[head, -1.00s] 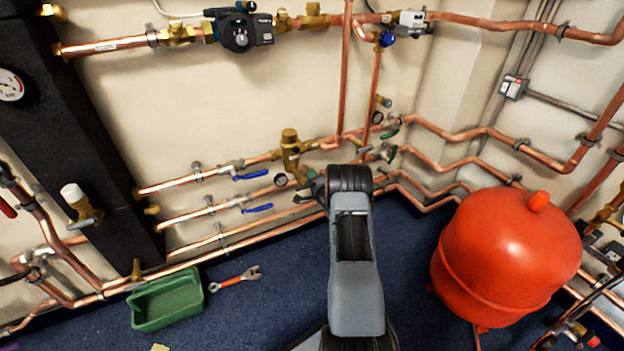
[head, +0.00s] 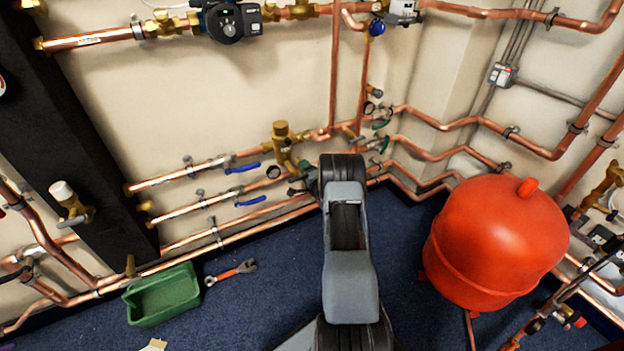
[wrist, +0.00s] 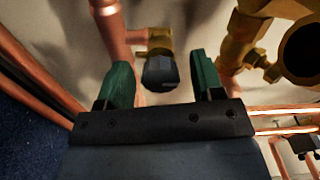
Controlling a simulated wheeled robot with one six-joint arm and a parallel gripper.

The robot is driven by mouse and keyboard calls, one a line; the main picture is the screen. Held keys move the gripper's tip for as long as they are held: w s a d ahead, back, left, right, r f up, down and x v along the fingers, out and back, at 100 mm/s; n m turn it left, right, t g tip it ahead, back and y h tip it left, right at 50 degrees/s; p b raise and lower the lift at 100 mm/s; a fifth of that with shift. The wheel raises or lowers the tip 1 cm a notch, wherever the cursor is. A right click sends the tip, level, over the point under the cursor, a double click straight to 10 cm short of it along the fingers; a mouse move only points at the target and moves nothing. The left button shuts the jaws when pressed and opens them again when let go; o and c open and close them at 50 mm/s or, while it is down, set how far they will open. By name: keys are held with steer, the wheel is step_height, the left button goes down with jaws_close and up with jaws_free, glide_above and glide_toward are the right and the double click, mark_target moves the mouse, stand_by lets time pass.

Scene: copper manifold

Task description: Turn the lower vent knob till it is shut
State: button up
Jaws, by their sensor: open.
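A dark faceted knob (wrist: 159,72) sits on a small brass fitting (wrist: 159,40) beside a vertical copper pipe in the wrist view. My gripper (wrist: 161,82) is open, with one green finger on each side of the knob. Gaps show between the knob and both fingers, so it is not gripped. In the head view my gripper (head: 303,180) is low at the wall pipes, just below the tall brass valve (head: 281,140). My arm hides part of that area, and I cannot make out this knob there. How far the knob is turned cannot be told.
A larger brass body (wrist: 245,40) stands close right of my gripper. Blue-handled valves (head: 243,168) are left of it. A red tank (head: 497,240) is at the right. A green tray (head: 163,295) and a wrench (head: 232,272) lie on the blue floor.

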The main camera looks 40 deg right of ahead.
steer(key=s+a+p, duration=0.1)
steer(key=s+p, duration=0.2)
steer(key=s, duration=1)
steer(key=shift+a+p, duration=0.4)
